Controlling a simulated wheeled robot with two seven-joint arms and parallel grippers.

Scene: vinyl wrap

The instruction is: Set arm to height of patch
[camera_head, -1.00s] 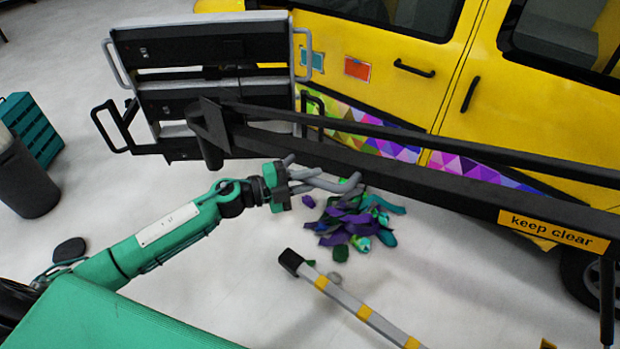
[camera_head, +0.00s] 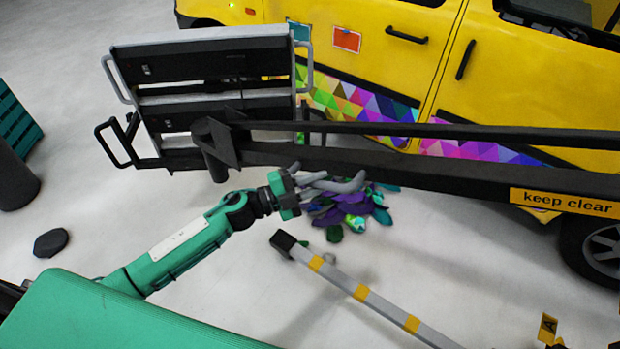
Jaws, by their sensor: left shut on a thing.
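A long black arm (camera_head: 400,172) marked "keep clear" crosses the view. At its left end is a grey-and-black panel frame (camera_head: 215,68) with side handles. On the yellow vehicle behind are an orange patch (camera_head: 346,40) and a teal patch (camera_head: 299,32); the panel's top edge lies near their level in the picture. My left gripper (camera_head: 325,182) is under the arm's left part, shut on a grey piece just below it; how that piece joins the arm is unclear. My right gripper is not in view.
A grey bar with yellow bands (camera_head: 340,278) and a black end slants across the foreground. Purple and teal scraps (camera_head: 350,207) lie on the floor behind my gripper. A dark bin (camera_head: 14,180) and teal crate (camera_head: 16,122) stand at far left.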

